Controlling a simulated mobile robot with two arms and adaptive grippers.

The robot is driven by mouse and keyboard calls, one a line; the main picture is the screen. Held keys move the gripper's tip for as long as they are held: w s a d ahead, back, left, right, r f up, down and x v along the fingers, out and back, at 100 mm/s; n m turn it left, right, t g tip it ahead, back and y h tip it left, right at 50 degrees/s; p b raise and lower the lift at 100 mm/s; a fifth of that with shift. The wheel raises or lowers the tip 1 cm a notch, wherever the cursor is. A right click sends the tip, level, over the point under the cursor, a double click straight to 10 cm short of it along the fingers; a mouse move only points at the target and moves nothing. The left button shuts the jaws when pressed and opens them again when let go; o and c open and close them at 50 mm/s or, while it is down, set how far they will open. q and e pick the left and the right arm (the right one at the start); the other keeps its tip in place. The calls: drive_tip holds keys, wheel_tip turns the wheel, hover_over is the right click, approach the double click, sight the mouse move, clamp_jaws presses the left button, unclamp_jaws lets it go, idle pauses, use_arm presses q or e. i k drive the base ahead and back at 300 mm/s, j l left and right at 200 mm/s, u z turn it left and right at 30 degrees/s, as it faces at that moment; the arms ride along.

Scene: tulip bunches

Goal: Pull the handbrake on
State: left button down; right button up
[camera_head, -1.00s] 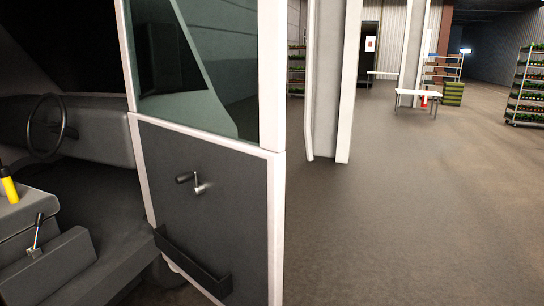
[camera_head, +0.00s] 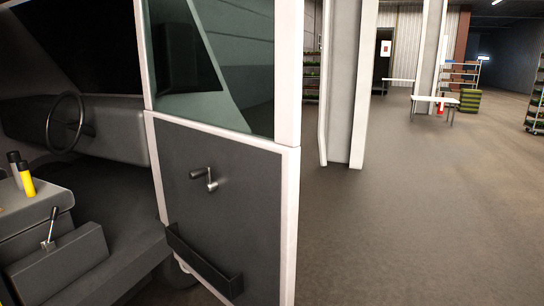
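A short lever (camera_head: 52,227) with a black grip and a bright metal shaft stands upright, slightly tilted, on a low grey console (camera_head: 60,262) inside the vehicle cab at the lower left. It looks like the handbrake, but no label shows. Neither of my grippers is in view, and nothing touches the lever.
The open cab door (camera_head: 215,205), with a crank handle (camera_head: 205,178) and a dark pocket (camera_head: 204,263), stands right of the console. A steering wheel (camera_head: 65,122) is behind. A yellow-and-black item (camera_head: 26,180) stands on a ledge. Floor (camera_head: 410,220) right of the door is clear.

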sight(53, 215)
drive_tip(key=u, duration=1.45)
drive_tip(key=i, duration=0.1)
